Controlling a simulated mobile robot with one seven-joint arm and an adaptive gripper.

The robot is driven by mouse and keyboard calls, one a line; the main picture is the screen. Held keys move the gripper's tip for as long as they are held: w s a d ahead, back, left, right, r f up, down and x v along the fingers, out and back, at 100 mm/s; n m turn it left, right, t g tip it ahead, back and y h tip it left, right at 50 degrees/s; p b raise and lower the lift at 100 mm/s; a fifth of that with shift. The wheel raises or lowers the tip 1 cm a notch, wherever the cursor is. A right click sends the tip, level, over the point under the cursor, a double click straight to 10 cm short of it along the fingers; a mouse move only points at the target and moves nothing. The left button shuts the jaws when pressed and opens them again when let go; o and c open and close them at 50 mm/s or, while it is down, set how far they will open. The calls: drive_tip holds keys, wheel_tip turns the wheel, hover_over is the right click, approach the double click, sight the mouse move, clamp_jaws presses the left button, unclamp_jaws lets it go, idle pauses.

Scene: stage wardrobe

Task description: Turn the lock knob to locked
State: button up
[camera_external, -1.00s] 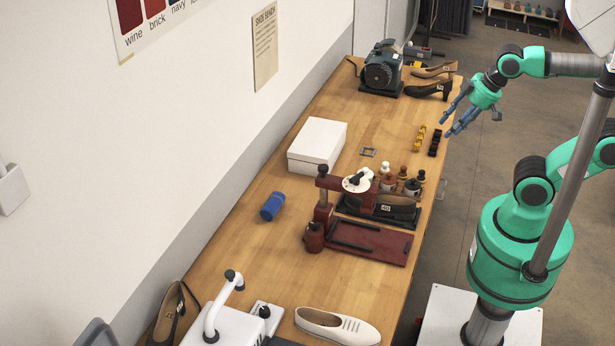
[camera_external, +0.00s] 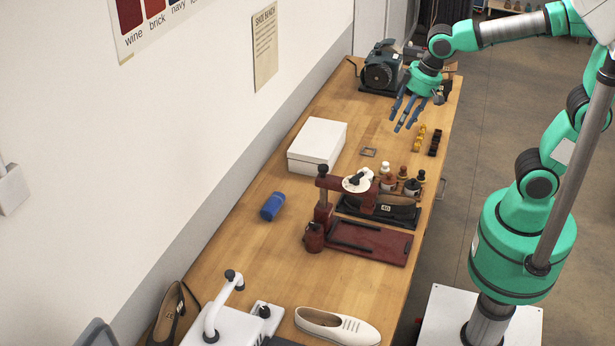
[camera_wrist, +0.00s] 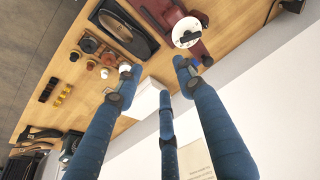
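The lock knob is a black handle on a round white dial (camera_external: 357,180), on top of the dark red press (camera_external: 323,214) in the middle of the bench. The dial also shows at the top of the wrist view (camera_wrist: 186,32). Its marks are too small to read. My gripper (camera_external: 403,118) is above the far part of the bench, beyond the press and apart from the knob. Its blue fingers are spread and empty. In the wrist view the fingers (camera_wrist: 160,85) point toward the bench, with the dial beyond the right finger.
A white box (camera_external: 317,145) stands on the left of the bench. Yellow and black spools (camera_external: 420,138), a grinder (camera_external: 381,70) and a blue cylinder (camera_external: 272,206) are around.

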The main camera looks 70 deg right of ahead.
drive_tip(key=w+a+f+g+p, duration=0.1)
drive_tip(key=w+a+f, duration=0.2)
drive_tip(key=w, duration=0.3)
drive_tip(key=w+a+f+g+p, duration=0.1)
drive_tip(key=w+a+f, duration=0.25)
drive_tip(key=w, duration=0.25)
drive_tip(key=g+p, duration=0.2)
drive_tip(key=p, duration=0.1)
hover_over(314, 225)
drive_tip(key=d, duration=0.1)
wheel_tip(314, 225, down, 13)
drive_tip(key=shift+d+f, duration=0.1)
wheel_tip(314, 225, down, 14)
drive_tip(key=shift+r, duration=0.1)
drive_tip(key=shift+c, duration=0.5)
clamp_jaws()
